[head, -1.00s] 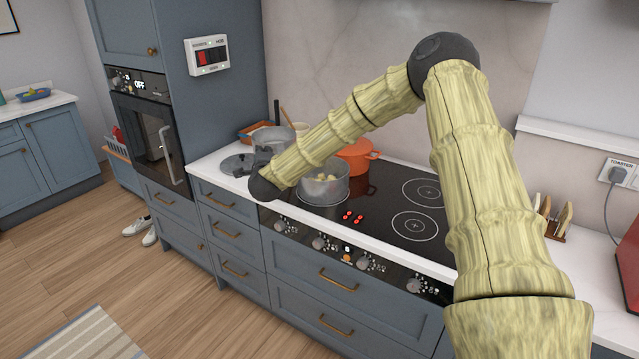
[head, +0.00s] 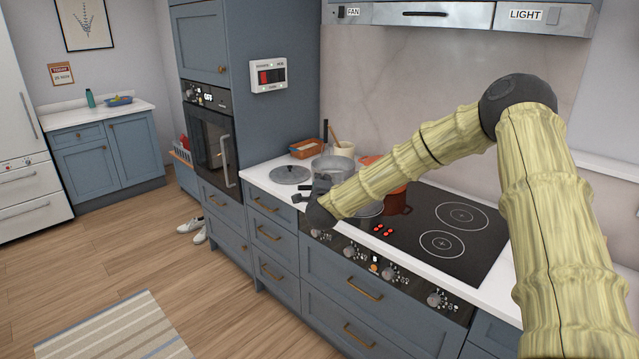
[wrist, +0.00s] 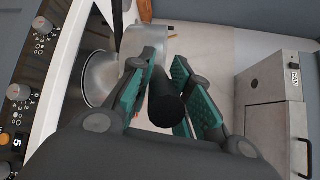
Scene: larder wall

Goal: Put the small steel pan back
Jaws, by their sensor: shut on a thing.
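My gripper (wrist: 160,95) is shut on a black handle that lies between its green finger pads. The small steel pan (wrist: 205,45) shows just beyond the fingers in the wrist view. In the head view the pan (head: 332,164) is just beyond my gripper (head: 318,188), over the left end of the counter beside the hob. The arm end partly hides the fingers there. I cannot tell whether the pan's base touches anything.
A cream crock (head: 344,149) and an orange tray (head: 306,149) stand behind.

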